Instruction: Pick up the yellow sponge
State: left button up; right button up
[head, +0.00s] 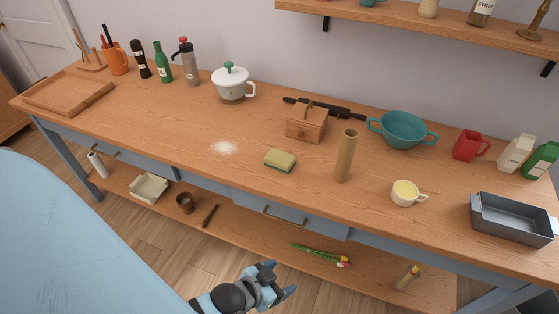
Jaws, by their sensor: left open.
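The yellow sponge (280,159) lies flat on the wooden counter, near the middle of its front half. It has a yellow top and a green underside. My left gripper (279,278) is at the bottom of the head view, in front of the counter and well apart from the sponge. It is open and I see nothing between its fingers. My right gripper is not in view.
White powder (224,148) lies left of the sponge. A tall wooden cylinder (346,156) stands to its right and a wooden box (306,123) behind it. A cup (406,193) and a grey roasting pan (511,219) stand farther right. The counter directly around the sponge is clear.

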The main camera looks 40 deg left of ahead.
aim_at(278, 160)
jog(key=u, duration=1.1)
